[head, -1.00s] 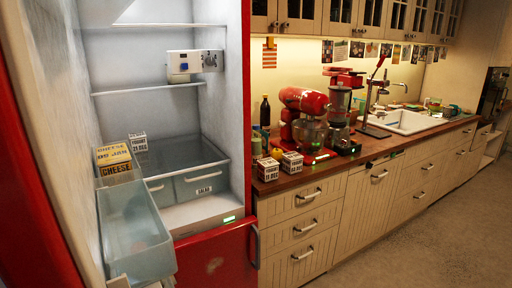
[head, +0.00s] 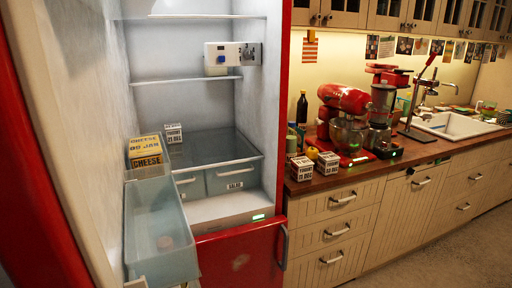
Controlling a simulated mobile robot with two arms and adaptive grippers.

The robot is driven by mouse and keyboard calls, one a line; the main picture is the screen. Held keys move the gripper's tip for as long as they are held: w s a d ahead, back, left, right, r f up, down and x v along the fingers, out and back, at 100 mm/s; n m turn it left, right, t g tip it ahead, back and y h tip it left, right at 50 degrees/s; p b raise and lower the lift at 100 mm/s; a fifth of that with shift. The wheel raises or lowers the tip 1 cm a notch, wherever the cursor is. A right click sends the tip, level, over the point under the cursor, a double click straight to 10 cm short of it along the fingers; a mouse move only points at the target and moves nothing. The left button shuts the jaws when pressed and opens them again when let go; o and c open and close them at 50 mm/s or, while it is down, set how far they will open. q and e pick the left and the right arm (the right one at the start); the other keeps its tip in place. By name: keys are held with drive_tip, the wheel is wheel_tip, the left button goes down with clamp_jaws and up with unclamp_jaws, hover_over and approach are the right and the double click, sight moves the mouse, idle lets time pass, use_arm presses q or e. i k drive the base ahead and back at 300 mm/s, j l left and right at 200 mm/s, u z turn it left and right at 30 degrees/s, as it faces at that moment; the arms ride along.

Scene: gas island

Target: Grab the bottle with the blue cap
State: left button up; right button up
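No bottle with a clearly blue cap shows. A dark, slim bottle (head: 302,106) stands upright at the back left of the wooden counter; its cap looks dark. In the translucent fridge door bin (head: 150,212), a small pinkish round shape (head: 165,243) shows low down, and I cannot tell what it is. Neither of my grippers is in view.
The red fridge (head: 240,262) stands open; its upper shelf (head: 185,79) looks bare. Cheese boxes (head: 145,151) and a yogurt box (head: 174,134) stand near the door bin. Two yogurt boxes (head: 314,165) and a red mixer (head: 345,97) stand on the counter.

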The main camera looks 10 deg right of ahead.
sight(292, 139)
drive_tip(key=i+l+u, duration=0.2)
drive_tip(key=l, duration=0.35)
drive_tip(key=i+l+u, duration=0.25)
drive_tip(key=l, duration=0.25)
drive_tip(key=l+u, duration=0.2)
drive_tip(key=l, duration=0.35)
drive_tip(key=l+u, duration=0.2)
drive_tip(key=l, duration=0.4)
